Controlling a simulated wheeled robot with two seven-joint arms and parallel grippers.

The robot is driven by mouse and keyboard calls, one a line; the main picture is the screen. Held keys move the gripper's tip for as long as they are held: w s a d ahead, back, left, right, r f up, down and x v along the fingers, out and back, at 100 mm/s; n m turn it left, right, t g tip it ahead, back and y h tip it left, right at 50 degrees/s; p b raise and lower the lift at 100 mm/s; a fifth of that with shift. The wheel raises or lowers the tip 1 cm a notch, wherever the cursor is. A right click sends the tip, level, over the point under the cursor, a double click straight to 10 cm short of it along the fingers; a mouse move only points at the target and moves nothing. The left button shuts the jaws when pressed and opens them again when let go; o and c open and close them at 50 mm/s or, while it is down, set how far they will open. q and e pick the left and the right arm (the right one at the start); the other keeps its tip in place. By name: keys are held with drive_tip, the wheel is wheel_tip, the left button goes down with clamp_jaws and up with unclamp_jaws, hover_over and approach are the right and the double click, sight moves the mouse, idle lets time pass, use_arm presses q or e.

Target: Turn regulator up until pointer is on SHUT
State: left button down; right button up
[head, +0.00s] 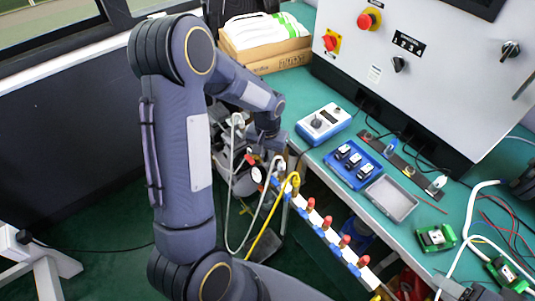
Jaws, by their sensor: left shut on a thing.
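My left arm reaches in from the left, and its gripper (272,144) is at the bench's front edge, beside a grey valve assembly (240,182). The gripper is small and partly hidden by my wrist. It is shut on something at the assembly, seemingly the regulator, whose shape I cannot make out. A small round dial with red on it (257,175) shows just below the gripper. The pointer and the SHUT mark are too small to read. Grey and yellow hoses (266,228) hang from the assembly. My right gripper is not in view.
A row of red-capped fittings (328,222) runs along the bench front. On the green bench (300,89) are a blue-and-white box with a knob (324,121), a blue tray (342,170), a grey tray (391,200) and green modules (436,237). A control panel (440,70) stands behind.

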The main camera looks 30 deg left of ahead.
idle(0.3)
use_arm(q)
drive_tip(key=c, duration=1.5)
unclamp_jaws()
wheel_tip(320, 180, up, 8)
drive_tip(key=shift+f, duration=0.25)
drive_tip(key=shift+r, duration=0.15)
